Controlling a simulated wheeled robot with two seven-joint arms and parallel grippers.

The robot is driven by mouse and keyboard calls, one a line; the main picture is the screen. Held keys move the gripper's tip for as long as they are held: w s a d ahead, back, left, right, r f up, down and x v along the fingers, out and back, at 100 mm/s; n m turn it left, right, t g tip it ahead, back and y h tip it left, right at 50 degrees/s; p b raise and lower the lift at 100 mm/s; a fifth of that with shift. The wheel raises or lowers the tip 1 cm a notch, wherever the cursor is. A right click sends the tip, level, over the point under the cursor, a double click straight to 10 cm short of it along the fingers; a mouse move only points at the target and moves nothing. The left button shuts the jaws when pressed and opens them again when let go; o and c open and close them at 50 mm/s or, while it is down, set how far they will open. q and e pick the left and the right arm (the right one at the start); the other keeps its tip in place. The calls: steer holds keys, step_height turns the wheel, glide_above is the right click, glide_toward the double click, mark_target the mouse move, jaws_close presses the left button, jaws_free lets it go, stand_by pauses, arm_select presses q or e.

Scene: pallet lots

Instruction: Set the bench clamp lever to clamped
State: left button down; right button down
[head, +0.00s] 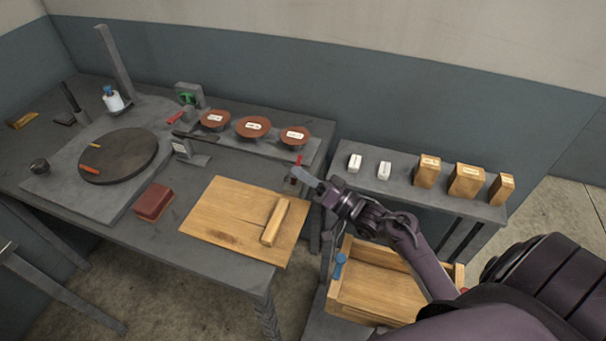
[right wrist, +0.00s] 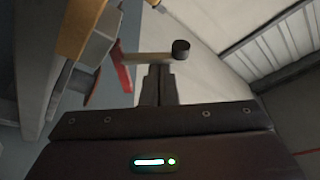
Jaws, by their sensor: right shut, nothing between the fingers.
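The bench clamp (head: 292,181) is at the right end of the workbench, with a red upright part (head: 298,160). In the right wrist view a pale lever arm ends in a black round knob (right wrist: 181,49), beside a long red part (right wrist: 122,72). My right gripper (head: 314,184) is shut and empty, right beside the clamp. In the right wrist view its fingertips (right wrist: 158,70) are close under the lever arm; I cannot tell whether they touch. The gripper partly hides the clamp in the head view. My left gripper is not in view.
A wooden board (head: 225,215) with a wooden bar (head: 275,222) lies left of the gripper. Brown discs (head: 252,127) stand behind. A shelf (head: 400,188) with wooden blocks is at right, above a wooden crate (head: 375,318).

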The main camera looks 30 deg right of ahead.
steer(key=shift+s+a+f+n+b, duration=0.1)
steer(key=shift+s+a+n+b, duration=0.15)
steer(key=shift+n, duration=0.25)
steer(key=n+b, duration=0.1)
steer(key=n+y+b, duration=0.1)
steer(key=n, duration=0.1)
steer(key=a+f+n+y+b, duration=0.1)
steer(key=shift+s+n, duration=0.4)
steer(key=shift+s+a+n+g+y+b, duration=0.2)
steer(key=shift+n+g+y+b, duration=0.4)
steer(key=shift+n, duration=0.6)
steer(key=shift+a+f+n+y, duration=0.1)
steer(key=shift+n+y, duration=0.2)
steer(key=shift+s+a, duration=0.15)
steer(key=shift+s+a+f, duration=0.15)
steer(key=shift+f, duration=0.2)
steer(key=shift+p, duration=0.3)
